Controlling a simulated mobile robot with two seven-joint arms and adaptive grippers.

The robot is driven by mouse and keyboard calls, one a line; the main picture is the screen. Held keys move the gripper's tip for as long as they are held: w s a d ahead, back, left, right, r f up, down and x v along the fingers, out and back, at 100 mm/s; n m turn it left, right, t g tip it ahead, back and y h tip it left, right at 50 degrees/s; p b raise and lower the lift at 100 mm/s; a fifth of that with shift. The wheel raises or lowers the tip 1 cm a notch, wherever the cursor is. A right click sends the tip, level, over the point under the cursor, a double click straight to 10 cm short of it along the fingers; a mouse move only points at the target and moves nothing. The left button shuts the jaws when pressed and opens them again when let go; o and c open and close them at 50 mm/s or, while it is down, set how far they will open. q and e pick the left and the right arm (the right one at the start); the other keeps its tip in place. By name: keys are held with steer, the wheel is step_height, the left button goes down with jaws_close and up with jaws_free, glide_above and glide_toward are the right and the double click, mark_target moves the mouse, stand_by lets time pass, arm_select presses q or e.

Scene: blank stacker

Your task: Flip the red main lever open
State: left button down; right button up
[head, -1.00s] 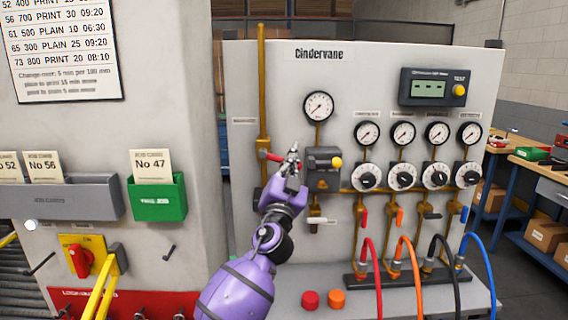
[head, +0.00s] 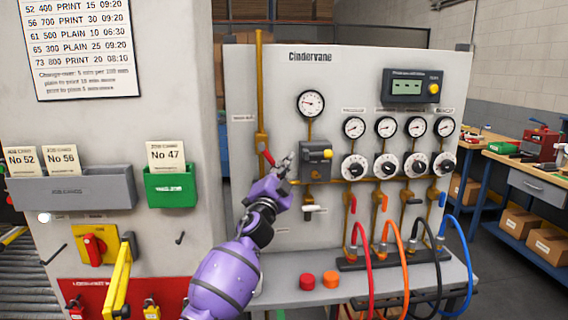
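The red main lever (head: 268,158) sits on the ochre vertical pipe (head: 261,90) at the left of the Cindervane panel (head: 390,60). It slants down to the right from the pipe. My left gripper (head: 289,160) is just right of the lever, pointing up, with its fingers close to the lever's lower end. I cannot tell whether they touch. The fingers are small and seen edge-on, so their opening is unclear. Nothing is visibly held. My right gripper is not in view.
A grey box with a yellow knob (head: 327,154) is close right of my gripper. Gauges, dials and coloured hoses (head: 398,250) fill the panel's right side. A grey pillar with a green card holder (head: 171,187) stands left.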

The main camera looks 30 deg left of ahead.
arm_select(q)
steer(key=shift+m+g+h, duration=0.4)
steer(key=shift+m, duration=0.5)
steer(key=shift+s+a+f+p, duration=0.15)
steer(key=shift+s+a+f, duration=0.25)
steer(key=shift+a+f, duration=0.35)
steer(key=shift+s+a+f+p, duration=0.15)
steer(key=shift+s+a+f, duration=0.2)
steer(key=shift+a+f, duration=0.4)
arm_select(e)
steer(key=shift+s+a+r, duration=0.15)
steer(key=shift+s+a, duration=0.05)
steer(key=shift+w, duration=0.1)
